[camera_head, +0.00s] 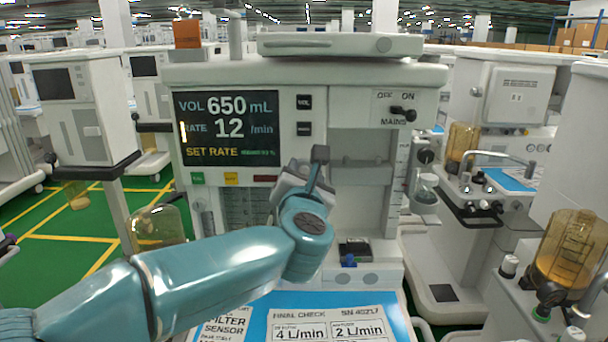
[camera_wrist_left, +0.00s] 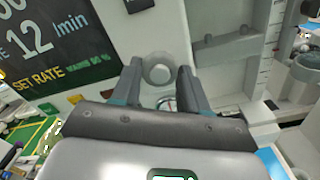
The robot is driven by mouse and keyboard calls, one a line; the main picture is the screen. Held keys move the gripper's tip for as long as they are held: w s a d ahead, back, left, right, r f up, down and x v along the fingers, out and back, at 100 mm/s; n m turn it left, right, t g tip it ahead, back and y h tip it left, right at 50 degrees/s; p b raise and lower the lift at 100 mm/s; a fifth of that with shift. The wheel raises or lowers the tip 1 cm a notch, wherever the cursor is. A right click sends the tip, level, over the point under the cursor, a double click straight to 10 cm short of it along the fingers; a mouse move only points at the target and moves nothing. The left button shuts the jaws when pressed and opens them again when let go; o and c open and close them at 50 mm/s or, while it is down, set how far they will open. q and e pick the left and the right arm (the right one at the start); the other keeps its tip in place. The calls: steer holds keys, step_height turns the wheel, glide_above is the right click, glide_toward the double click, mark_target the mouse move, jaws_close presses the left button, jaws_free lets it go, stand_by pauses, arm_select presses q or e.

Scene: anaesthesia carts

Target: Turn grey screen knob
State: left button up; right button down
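The grey screen knob (camera_wrist_left: 158,68) is a round disc on the pale panel right of the screen. It shows in the left wrist view between the tips of my left gripper (camera_wrist_left: 157,76). The gripper is open, with one finger on each side of the knob; I cannot tell whether they touch it. In the head view my left gripper (camera_head: 307,172) is at the panel and hides the knob. The dark screen (camera_head: 228,128) reads VOL 650 mL, RATE 12 /min and SET RATE, with small green text that I cannot read surely. My right gripper is not in view.
Two black buttons (camera_head: 304,102) sit above the knob's place. A black MAINS switch (camera_head: 403,113) is at the upper right. A blue-and-white labelled worktop (camera_head: 262,316) lies below my arm. Other carts stand left and right, one with an amber canister (camera_head: 570,243).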

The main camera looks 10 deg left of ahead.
arm_select(q)
steer(key=shift+m, duration=0.3)
steer(key=m+p, duration=0.2)
steer(key=m, duration=0.3)
steer(key=shift+r+m, duration=0.1)
steer(key=shift+m, duration=0.2)
steer(key=m+p, duration=0.2)
steer(key=m, duration=0.3)
steer(key=m+p, duration=0.3)
steer(key=m, duration=0.3)
steer(key=shift+m, duration=0.4)
steer(key=m+p, duration=0.3)
steer(key=m, duration=0.2)
steer(key=shift+m, duration=0.3)
steer(key=o, duration=1.1)
steer(key=shift+w, duration=0.1)
steer(key=shift+c, duration=0.2)
